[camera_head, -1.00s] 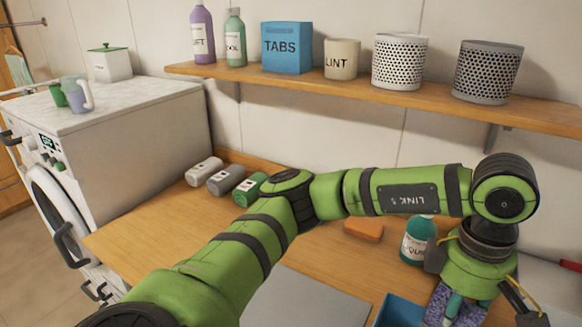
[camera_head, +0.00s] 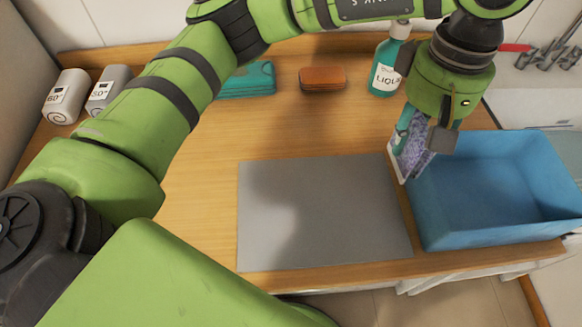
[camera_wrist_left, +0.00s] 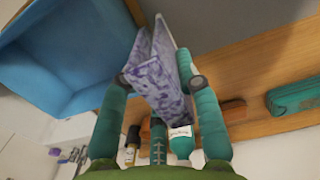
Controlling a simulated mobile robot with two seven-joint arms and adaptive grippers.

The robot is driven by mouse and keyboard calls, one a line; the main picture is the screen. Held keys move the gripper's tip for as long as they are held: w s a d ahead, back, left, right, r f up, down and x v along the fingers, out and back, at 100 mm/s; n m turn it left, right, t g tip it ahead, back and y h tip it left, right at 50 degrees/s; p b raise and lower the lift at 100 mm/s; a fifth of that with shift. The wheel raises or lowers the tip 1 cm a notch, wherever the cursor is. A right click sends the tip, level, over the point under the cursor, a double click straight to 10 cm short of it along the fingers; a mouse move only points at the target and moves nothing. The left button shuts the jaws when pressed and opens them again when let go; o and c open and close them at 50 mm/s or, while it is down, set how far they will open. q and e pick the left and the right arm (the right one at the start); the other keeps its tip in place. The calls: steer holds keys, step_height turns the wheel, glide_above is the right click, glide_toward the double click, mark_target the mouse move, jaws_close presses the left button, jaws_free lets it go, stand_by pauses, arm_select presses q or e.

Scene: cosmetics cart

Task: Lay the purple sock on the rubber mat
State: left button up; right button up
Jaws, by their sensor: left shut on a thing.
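The purple sock (camera_head: 416,160), mottled purple and white, hangs from my left gripper (camera_head: 418,138) above the left edge of the blue bin. The sock also shows in the left wrist view (camera_wrist_left: 158,78), folded and pinched between the two teal fingers (camera_wrist_left: 160,84). The rubber mat (camera_head: 320,212) is a flat grey rectangle on the wooden counter, bare, with a shadow across it. The sock is to the right of the mat's upper right corner; its exact height above the counter is hard to tell. My right gripper is not in view.
The blue bin (camera_head: 440,222) stands right of the mat; no contents show. Behind are a teal bottle (camera_head: 385,70), an orange-brown block (camera_head: 322,78) and a teal folded item (camera_head: 248,80).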

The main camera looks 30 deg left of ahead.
arm_select(q)
steer(key=shift+s+a+f, duration=0.1)
steer(key=shift+s+a, duration=0.05)
steer(key=shift+s+a+f+m, duration=0.15)
steer(key=shift+s+a+m, duration=0.1)
steer(key=shift+m, duration=0.05)
steer(key=s+a+f+p, duration=0.1)
steer(key=s+a+f, duration=0.1)
steer(key=a+f, duration=0.1)
steer(key=s+a+f+p, duration=0.2)
steer(key=f, duration=0.1)
steer(key=s+a+f+p, duration=0.2)
steer(key=a+f, duration=0.1)
steer(key=f, duration=0.1)
steer(key=shift+a, duration=0.3)
steer(key=shift+f, duration=0.35)
